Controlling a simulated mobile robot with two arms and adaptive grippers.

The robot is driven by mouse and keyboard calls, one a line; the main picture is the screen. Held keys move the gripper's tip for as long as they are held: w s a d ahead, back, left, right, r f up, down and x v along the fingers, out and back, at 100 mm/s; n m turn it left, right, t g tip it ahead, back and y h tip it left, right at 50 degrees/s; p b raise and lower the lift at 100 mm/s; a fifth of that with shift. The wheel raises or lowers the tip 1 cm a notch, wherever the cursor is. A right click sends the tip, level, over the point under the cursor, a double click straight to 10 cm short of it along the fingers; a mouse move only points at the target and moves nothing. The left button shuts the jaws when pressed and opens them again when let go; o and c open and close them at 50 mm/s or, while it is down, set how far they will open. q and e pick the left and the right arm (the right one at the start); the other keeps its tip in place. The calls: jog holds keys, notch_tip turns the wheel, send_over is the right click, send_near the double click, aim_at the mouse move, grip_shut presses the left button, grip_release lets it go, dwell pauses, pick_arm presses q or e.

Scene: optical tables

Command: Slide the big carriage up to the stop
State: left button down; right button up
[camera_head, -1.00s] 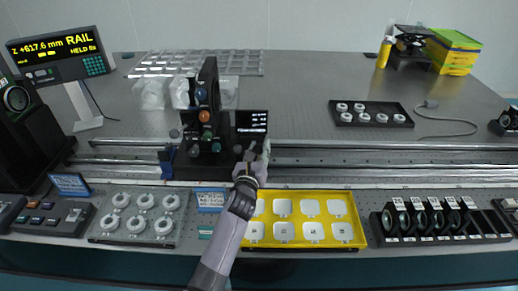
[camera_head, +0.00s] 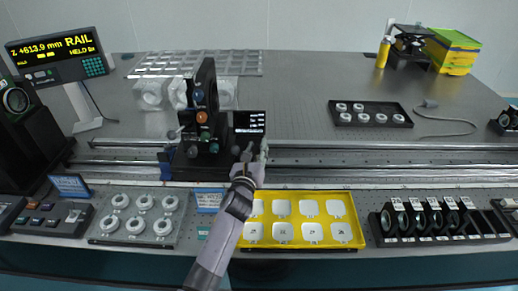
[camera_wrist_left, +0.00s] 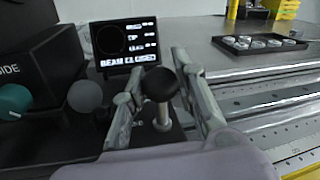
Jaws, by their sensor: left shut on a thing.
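The big carriage (camera_head: 212,172) is a black base with a tall black upright bearing coloured knobs, and a small screen (camera_head: 250,122) on its right side. It sits across the rails. My left gripper (camera_head: 246,158) is at its right end. In the left wrist view, my left gripper's fingers (camera_wrist_left: 165,105) stand either side of a black ball knob (camera_wrist_left: 160,84) on a pale post and are shut on it. A blue piece (camera_head: 166,168) on the rail, close at the carriage's left, looks like the stop; any gap is too small to tell. My right gripper is not in view.
The rails (camera_head: 380,167) run clear to the right. In front lie a ring tray (camera_head: 140,215), a yellow tray (camera_head: 300,243) and a black lens rack (camera_head: 440,222). A black tray (camera_head: 370,115) lies behind.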

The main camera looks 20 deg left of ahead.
pick_arm(q)
jog(key=shift+s+a, duration=0.15)
jog(key=shift+a, duration=0.4)
jog(key=c, duration=1.3)
grip_release()
jog(key=shift+d, duration=0.1)
jog(key=s, duration=0.8)
jog(key=s+d, duration=0.1)
jog(key=s, duration=0.3)
